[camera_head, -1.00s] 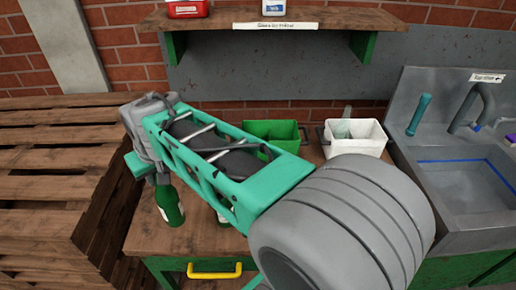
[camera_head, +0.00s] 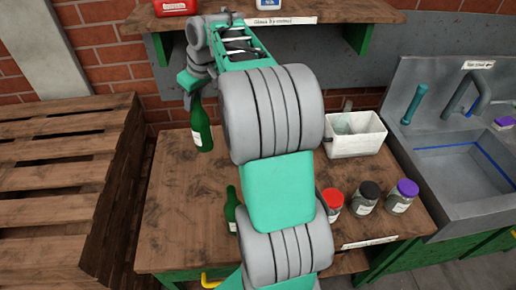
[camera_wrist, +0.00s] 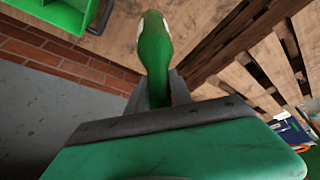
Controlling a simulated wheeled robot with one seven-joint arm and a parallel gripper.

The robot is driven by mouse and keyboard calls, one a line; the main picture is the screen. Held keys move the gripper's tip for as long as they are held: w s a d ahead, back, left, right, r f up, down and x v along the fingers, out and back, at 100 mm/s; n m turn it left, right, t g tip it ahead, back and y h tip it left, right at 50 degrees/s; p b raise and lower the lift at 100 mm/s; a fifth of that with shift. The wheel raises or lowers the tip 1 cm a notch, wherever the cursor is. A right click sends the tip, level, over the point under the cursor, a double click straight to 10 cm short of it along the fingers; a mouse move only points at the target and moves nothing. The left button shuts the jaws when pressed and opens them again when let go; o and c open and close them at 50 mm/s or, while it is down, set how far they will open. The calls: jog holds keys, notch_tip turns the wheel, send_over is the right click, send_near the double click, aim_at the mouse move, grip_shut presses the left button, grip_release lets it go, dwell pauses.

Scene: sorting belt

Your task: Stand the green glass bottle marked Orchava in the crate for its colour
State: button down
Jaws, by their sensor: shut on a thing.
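My gripper (camera_head: 193,92) is shut on the neck of a green glass bottle (camera_head: 202,132), which hangs nearly upright above the left part of the table. The bottle has a pale label whose words are too small to read. In the wrist view the bottle (camera_wrist: 154,50) sticks out between the fingers (camera_wrist: 160,92). A second green bottle (camera_head: 231,212) stands on the table, partly hidden by my arm. The green crate (camera_wrist: 68,12) shows at the top left corner of the wrist view; my arm hides it in the head view. The white crate (camera_head: 357,145) holds a clear glass item.
Jars with red (camera_head: 332,199), black (camera_head: 367,196) and purple (camera_head: 402,193) lids stand at the table's right. A sink (camera_head: 460,160) lies beyond. A shelf (camera_head: 350,16) overhangs the back. Stacked wooden pallets (camera_head: 60,170) stand left. The table's left part is bare.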

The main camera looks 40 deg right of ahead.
jog(key=s+d+n+p, duration=0.2)
jog(key=s+d, duration=0.1)
jog(key=d, duration=1.4)
notch_tip(320, 180, down, 13)
jog(key=s+d+y+b, duration=0.1)
jog(key=s+d+b, duration=0.1)
jog(key=b, duration=0.5)
jog(key=shift+d+f+b, duration=0.15)
jog(key=shift+f+b, duration=0.05)
jog(key=shift+b, duration=0.1)
jog(key=shift+f, duration=0.25)
jog(key=c, duration=1.2)
grip_release()
jog(key=shift+r, duration=0.1)
jog(key=shift+o, duration=0.2)
